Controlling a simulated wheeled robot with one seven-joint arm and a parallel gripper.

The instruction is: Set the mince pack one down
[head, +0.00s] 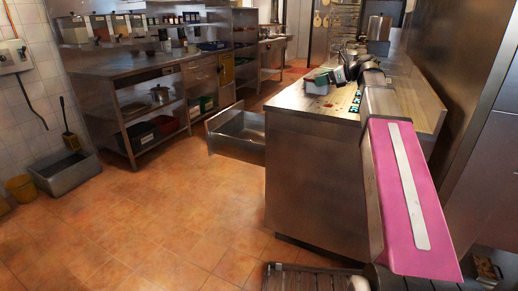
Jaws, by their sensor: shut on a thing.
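My gripper (343,75) is at the end of my pink arm, over the far left part of the steel counter (290,98). It is shut on a small pack with a pale side and a green top, which I take to be the mince pack (318,88). The pack is at or just above the counter top; I cannot tell whether it touches. My gripper hides part of it, and its fingertips are too small to make out.
Small red patches (328,105) and a black item with cyan marks (356,101) are on the counter near the gripper. An open drawer (236,135) sticks out left of the counter. Steel shelving (150,90) stands at the left.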

